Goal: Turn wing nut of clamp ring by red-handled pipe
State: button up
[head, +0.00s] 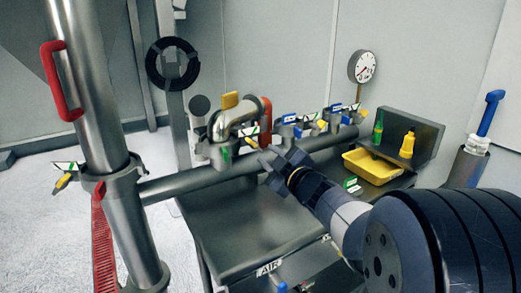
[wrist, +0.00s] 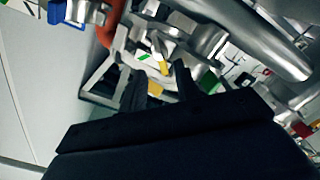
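A thick steel pipe (head: 97,130) with a red handle (head: 62,82) stands upright at the left of the head view. A clamp ring (head: 112,176) goes around it, with a yellow wing nut (head: 63,182) sticking out to its left beside a white-green tag. My gripper (head: 269,161) is well to the right of that clamp, in front of the pipe fittings over the bench. In the wrist view its two dark fingers (wrist: 160,82) stand apart, with nothing seen held.
A horizontal steel pipe (head: 190,182) runs from the upright pipe past my gripper. Several valves with yellow and blue parts line the manifold behind. A yellow tray (head: 371,166), bottles and a pressure gauge (head: 362,66) are at the right. White floor (head: 40,225) is open at the left.

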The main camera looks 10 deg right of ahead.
aim_at(258, 148)
jog(key=shift+v, duration=1.65)
jog(key=x, duration=1.1)
jog(key=shift+f, duration=0.1)
